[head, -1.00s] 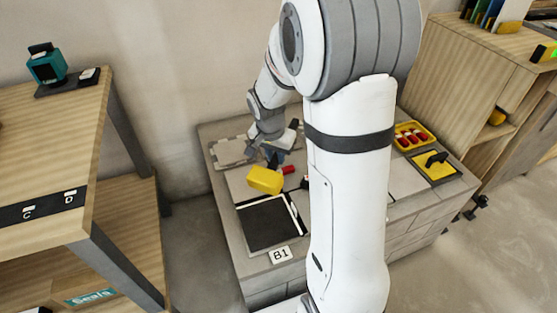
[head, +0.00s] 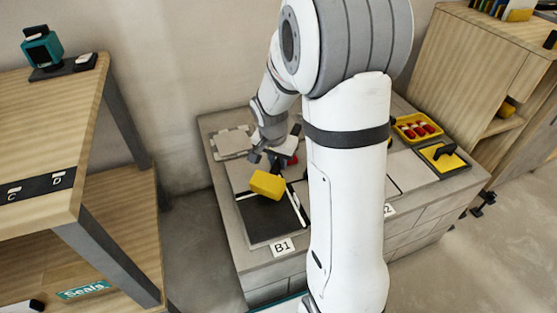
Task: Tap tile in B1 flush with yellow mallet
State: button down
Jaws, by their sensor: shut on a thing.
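The yellow mallet (head: 267,184) has a blocky yellow head. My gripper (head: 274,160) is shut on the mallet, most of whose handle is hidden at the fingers. The mallet head hangs over the back part of a dark square tile (head: 268,222). That tile lies in the bay behind the label B1 (head: 283,247) at the front of the grey block bench. I cannot tell whether the head touches the tile or how high the tile sits against its surroundings.
My arm hides the middle of the bench (head: 222,176). A yellow tray (head: 418,127) with several red items and a yellow pad with a black handle (head: 442,156) stand at the right. A wooden table (head: 60,140) is at the left, shelves (head: 500,75) at the back right.

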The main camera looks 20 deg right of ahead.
notch_tip(320, 180, up, 3)
jog(key=shift+r+p, duration=0.1)
jog(key=shift+p, duration=0.6)
jog(key=shift+f, duration=0.25)
notch_tip(320, 180, down, 5)
jog(key=b, duration=0.5)
jog(key=shift+f, duration=0.2)
notch_tip(320, 180, up, 6)
jog(key=p, duration=0.4)
jog(key=shift+p, duration=0.4)
jog(key=shift+f, duration=0.1)
